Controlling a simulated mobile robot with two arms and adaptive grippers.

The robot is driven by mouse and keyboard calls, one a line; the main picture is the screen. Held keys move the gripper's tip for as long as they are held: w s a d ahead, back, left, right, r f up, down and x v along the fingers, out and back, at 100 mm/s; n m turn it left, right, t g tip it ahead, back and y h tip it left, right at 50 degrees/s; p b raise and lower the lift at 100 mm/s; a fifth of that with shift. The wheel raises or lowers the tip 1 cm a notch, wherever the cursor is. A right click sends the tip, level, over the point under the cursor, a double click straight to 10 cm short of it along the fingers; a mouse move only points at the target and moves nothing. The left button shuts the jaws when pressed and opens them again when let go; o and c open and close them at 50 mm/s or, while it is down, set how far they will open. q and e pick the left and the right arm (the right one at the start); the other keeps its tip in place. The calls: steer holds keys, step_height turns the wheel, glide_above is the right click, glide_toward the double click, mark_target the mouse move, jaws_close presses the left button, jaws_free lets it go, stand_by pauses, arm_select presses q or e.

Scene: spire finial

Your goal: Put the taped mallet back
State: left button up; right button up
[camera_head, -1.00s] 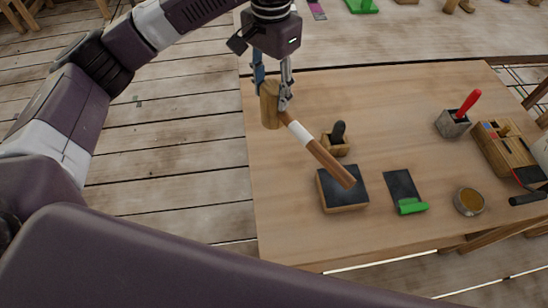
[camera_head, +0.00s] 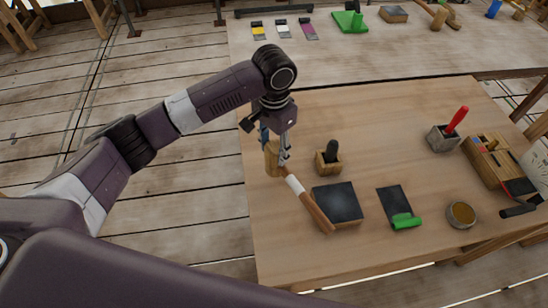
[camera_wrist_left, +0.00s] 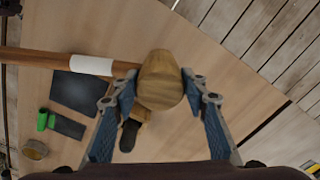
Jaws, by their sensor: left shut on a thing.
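The taped mallet has a wooden head (camera_head: 272,158) and a brown handle with a white tape band (camera_head: 295,185). My left gripper (camera_head: 276,150) is shut on the mallet's head, near the left side of the wooden table (camera_head: 290,250). In the left wrist view the head (camera_wrist_left: 160,80) sits between the two fingertips (camera_wrist_left: 160,88), and the handle (camera_wrist_left: 40,60) runs off to the left. In the head view the handle slants down to the right, its end beside the dark-topped block (camera_head: 338,202). I cannot tell whether the mallet touches the table. My right gripper is not in view.
A small wooden block with a black knob (camera_head: 329,160), a dark sheet with a green-handled tool (camera_head: 403,220), a round tin (camera_head: 461,213), a grey holder with a red handle (camera_head: 445,137) and a wooden tool box (camera_head: 495,165) stand to the right. The table's far left is clear.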

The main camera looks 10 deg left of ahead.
arm_select(q)
steer(key=shift+w+f+p, duration=0.1)
steer(key=shift+f+p, duration=0.35)
steer(key=shift+f, duration=2.2)
steer(key=o, duration=1.4)
steer(key=shift+f, duration=0.2)
step_height(320, 180, up, 11)
steer(key=b, duration=0.3)
steer(key=shift+d, duration=0.1)
steer(key=shift+r, duration=0.7)
steer(key=shift+f, duration=0.1)
